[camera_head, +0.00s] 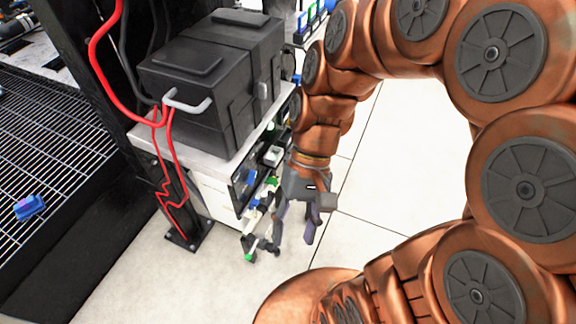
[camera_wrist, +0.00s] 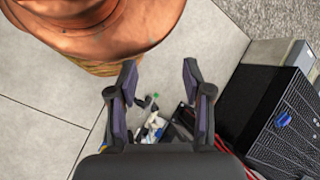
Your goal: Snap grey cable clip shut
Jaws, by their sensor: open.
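I cannot pick out the grey cable clip for certain in either view. A light grey bent piece (camera_head: 187,103) sits on the near side of the black tote, beside the red cables (camera_head: 161,150); I cannot tell whether it is a clip or a handle. My gripper (camera_head: 293,235) hangs fingers down to the right of the cabinet's side, low over the floor. In the wrist view my gripper (camera_wrist: 158,78) has its two fingers wide apart with nothing between them. Small white, dark and green fittings (camera_wrist: 155,125) show beyond and below the fingertips.
A black tote (camera_head: 215,75) stands on a white cabinet (camera_head: 208,190) with fittings (camera_head: 262,190) along its side. A black post stands on a floor plate (camera_head: 187,238). A blue part (camera_head: 29,207) lies on the black grating (camera_head: 50,130). The tiled floor (camera_head: 400,150) at right is clear.

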